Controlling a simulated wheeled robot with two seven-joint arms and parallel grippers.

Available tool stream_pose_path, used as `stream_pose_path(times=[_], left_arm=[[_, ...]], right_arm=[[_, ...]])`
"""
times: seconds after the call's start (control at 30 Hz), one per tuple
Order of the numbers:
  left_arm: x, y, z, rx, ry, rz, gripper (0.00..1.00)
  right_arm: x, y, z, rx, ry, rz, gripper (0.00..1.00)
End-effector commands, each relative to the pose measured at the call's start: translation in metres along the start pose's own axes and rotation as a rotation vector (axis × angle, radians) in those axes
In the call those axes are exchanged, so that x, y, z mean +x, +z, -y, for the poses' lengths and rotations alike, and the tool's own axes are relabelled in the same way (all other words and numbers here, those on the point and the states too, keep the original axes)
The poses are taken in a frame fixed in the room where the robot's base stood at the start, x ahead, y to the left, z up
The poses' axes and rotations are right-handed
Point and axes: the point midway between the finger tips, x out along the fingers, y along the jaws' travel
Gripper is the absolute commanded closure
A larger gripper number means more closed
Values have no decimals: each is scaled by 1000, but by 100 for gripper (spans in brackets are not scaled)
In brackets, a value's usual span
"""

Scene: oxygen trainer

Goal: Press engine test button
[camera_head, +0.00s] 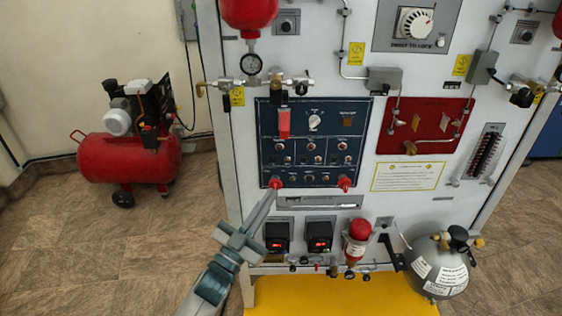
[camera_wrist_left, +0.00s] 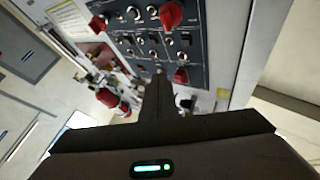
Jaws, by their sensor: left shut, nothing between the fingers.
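The dark blue control panel (camera_head: 350,115) is on the white trainer's front and carries a white dial, several small switches and buttons, and red knobs. Its labels are too small to read, so I cannot tell which button is the engine test button. My left gripper (camera_head: 272,193) is shut and empty, its tip pointing at the panel's lower left corner by a red knob (camera_head: 276,183). Contact cannot be told. My right gripper is not in view.
A grey tank (camera_head: 437,268) stands at the lower right. A red compressor (camera_head: 128,150) stands on the floor at left. A red panel (camera_head: 425,125) is right of the blue one.

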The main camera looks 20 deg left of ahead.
Motion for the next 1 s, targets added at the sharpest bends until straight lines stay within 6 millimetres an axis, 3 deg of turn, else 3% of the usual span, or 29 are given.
stream_pose_path(times=[0.1,0.23,0.77,1.0], left_arm=[[4,-14,0,4,6,-33,100],[5,-19,0,6,7,-43,100],[8,-16,3,7,8,-42,100],[20,-7,11,7,8,-42,100]], right_arm=[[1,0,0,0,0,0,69],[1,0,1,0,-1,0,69],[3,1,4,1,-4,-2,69],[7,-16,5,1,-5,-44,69]])
